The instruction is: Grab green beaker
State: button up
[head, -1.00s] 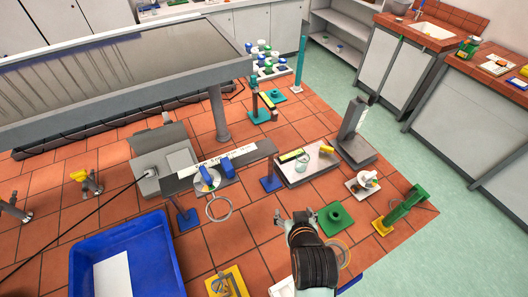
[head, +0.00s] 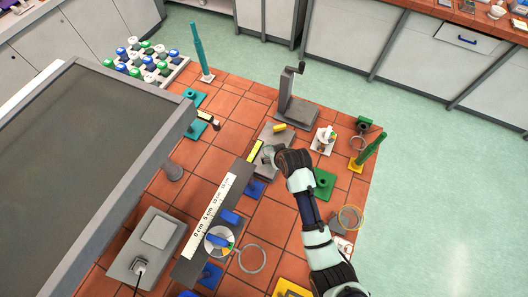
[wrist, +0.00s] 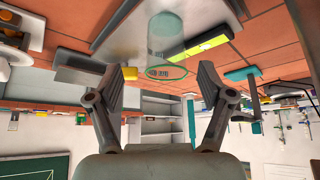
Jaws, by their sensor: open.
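The beaker (wrist: 166,38) is clear glass with a green-tinted rim and small dark markings. It stands on a grey balance-like platform (wrist: 110,30), which the wrist view shows upside down. In the head view the beaker (head: 267,151) is small and partly hidden by my gripper (head: 275,156). My gripper also shows in the wrist view (wrist: 162,74), with its two fingers spread wide and nothing between them gripped. The beaker's rim appears between the fingertips in the picture; its body lies farther out. I cannot tell the exact gap in depth.
A yellow-green display strip (wrist: 203,45) and a small yellow object (head: 279,128) are close to the beaker. A tall grey stand (head: 295,98) is behind, a green base (head: 324,182) to the right, and a ruler bar (head: 213,215) to the lower left.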

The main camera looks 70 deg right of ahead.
aim_at(268, 153)
jog(key=x, duration=0.6)
jog(key=shift+w+a, duration=0.2)
jog(key=shift+w, duration=0.1)
jog(key=c, duration=1.3)
jog(key=shift+r, duration=0.1)
